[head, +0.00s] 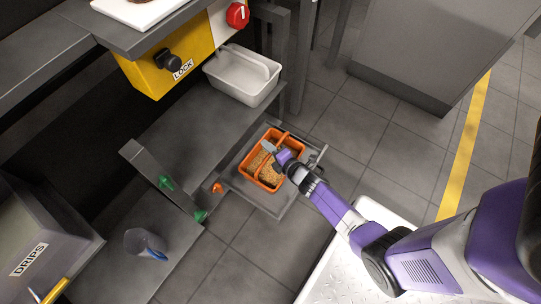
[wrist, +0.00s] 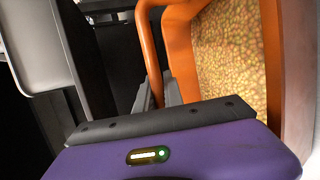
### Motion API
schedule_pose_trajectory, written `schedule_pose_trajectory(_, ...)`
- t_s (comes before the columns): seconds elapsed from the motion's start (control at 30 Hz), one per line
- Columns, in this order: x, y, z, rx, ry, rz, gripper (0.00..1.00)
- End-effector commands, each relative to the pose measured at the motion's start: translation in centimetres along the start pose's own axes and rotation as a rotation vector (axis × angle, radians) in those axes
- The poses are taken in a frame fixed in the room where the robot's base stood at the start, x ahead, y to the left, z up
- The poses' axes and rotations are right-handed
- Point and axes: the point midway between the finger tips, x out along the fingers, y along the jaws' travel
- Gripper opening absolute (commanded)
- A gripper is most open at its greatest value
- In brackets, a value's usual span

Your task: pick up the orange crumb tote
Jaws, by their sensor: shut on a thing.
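The orange crumb tote (head: 257,183) sits on a low grey tray or shelf in the middle of the head view, with tan crumbs inside. Its orange bar handle (wrist: 150,50) runs up through the wrist view, beside the tote's orange wall (wrist: 179,48) and the crumbs. My gripper (head: 271,147) reaches in from the right over the tote. In the wrist view my gripper (wrist: 160,98) is shut on the handle, with grey fingers on both sides of it. Part of the tote is hidden behind my wrist. I cannot tell whether its base is resting or slightly raised.
A pale bin (head: 242,88) stands behind the tote, below a yellow LOCK box (head: 165,75) with a black knob. Green clips (head: 166,182) and an orange clip (head: 217,188) sit left.

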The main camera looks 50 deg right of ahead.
Motion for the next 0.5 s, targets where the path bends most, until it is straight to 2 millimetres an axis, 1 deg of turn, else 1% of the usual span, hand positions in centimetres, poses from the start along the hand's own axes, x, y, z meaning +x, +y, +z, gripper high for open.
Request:
schedule_pose_trajectory(0.27, -0.2, 0.9, 0.1, 0.0, 0.001, 0.003, 0.0)
schedule_pose_trajectory(0.5, -0.8, 2.7, 0.2, -0.001, 0.001, 0.004, 0.0)
